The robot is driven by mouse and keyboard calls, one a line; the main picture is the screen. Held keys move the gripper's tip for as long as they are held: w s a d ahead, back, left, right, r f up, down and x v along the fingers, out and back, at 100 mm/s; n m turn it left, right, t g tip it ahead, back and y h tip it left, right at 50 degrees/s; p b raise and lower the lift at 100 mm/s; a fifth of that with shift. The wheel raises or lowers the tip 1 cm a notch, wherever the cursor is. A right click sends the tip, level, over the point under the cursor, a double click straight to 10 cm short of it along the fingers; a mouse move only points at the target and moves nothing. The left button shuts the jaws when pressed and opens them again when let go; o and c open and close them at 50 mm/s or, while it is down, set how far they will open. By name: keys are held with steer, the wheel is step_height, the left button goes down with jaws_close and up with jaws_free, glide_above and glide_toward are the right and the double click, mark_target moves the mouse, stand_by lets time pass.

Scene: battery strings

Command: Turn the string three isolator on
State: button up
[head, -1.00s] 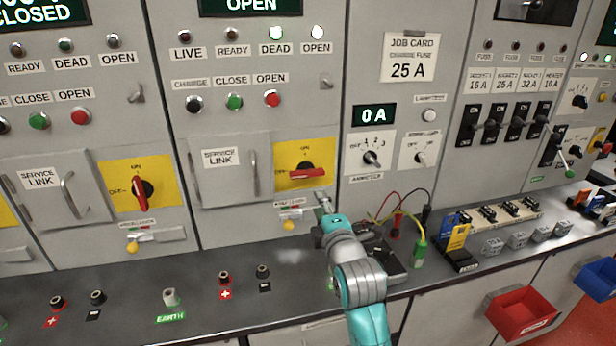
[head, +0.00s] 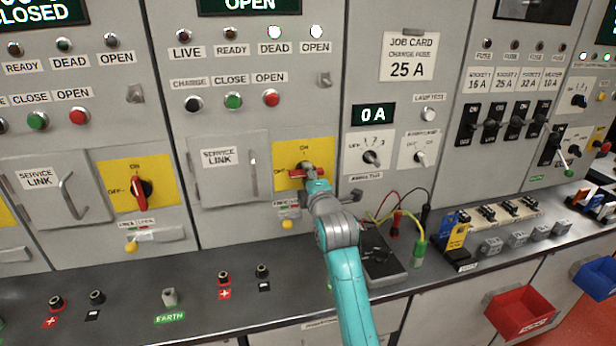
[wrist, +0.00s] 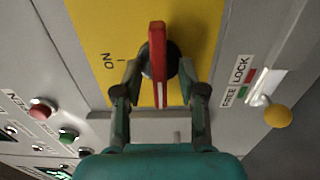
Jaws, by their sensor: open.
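The isolator is a red handle (head: 296,174) on a yellow plate (head: 325,148), below a display reading OPEN. The handle lies level, across the ON mark above it. In the wrist view the red handle (wrist: 157,62) stands between my two fingers, with the yellow plate (wrist: 95,30) and its ON mark behind. My gripper (wrist: 158,80) is open, one finger on each side of the handle; I cannot tell whether either touches it. In the head view my gripper (head: 309,172) covers part of the handle and plate.
Below the plate is a FREE/LOCK slider with a yellow knob (head: 288,224), also in the wrist view (wrist: 277,115). A service link door (head: 228,170) with a handle is to the left. A neighbouring isolator (head: 142,190) has its red handle upright. Leads and a black instrument (head: 384,262) are to the right.

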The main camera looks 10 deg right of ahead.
steer(key=shift+w, duration=0.1)
jaws_close()
stand_by(0.4)
steer(key=shift+m, duration=9)
